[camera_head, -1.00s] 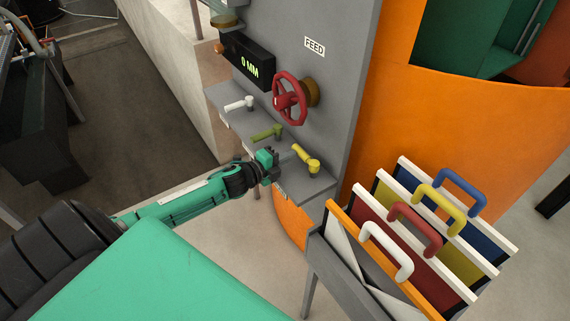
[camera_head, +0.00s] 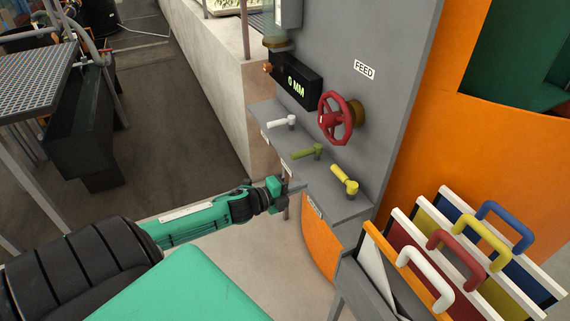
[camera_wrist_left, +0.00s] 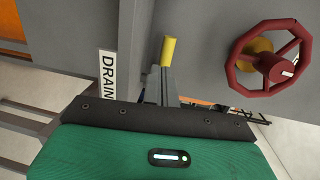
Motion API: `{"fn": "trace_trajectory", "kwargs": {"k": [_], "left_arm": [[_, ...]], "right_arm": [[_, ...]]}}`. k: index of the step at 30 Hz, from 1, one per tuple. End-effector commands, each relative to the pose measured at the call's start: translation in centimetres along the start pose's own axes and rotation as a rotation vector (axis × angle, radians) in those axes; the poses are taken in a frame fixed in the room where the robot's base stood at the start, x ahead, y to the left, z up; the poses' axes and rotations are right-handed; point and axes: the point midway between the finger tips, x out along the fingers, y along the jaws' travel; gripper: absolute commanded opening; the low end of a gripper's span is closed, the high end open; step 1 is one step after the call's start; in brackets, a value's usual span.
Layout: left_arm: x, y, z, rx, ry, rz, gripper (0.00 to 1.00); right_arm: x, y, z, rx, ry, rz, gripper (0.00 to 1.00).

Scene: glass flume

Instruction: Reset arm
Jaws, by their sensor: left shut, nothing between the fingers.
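My left gripper (camera_head: 284,187) is shut and empty, in front of the grey control panel's ledge. It is to the left of and slightly below the yellow lever (camera_head: 344,179), apart from it in the head view. An olive-green lever (camera_head: 306,152) and a white lever (camera_head: 283,122) sit farther along the ledge. In the left wrist view my shut fingers (camera_wrist_left: 160,85) point toward the panel, with the yellow lever (camera_wrist_left: 168,50) showing just beyond them. My right gripper is not in view.
A red handwheel (camera_head: 336,118) sticks out of the panel under a FEED label, near a black display (camera_head: 290,82) reading 0 MM. A DRAIN label (camera_wrist_left: 107,75) shows in the wrist view. Handled boards (camera_head: 440,255) stand in a rack at lower right.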

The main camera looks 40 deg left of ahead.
Motion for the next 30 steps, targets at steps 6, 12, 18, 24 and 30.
{"fn": "trace_trajectory", "kwargs": {"k": [6, 12, 18, 24, 30], "left_arm": [[-2.7, 0.2, 0.2, -0.002, 0.0, 0.002, 0.0], [-4.0, 0.1, 0.3, -0.001, 0.001, 0.0, 0.0], [-4.4, 0.0, 0.3, -0.001, 0.0, 0.0, 0.0], [-4.4, 0.5, 0.5, -0.011, -0.008, 0.005, 0.0], [-5.3, 8.3, 3.5, -0.178, -0.137, 0.097, 0.0]], "right_arm": [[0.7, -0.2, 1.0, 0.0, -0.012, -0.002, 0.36], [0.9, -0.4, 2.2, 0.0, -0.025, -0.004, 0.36], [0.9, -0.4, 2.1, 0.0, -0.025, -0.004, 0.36], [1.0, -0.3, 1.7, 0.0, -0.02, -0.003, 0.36], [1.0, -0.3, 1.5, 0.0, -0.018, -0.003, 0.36]]}}
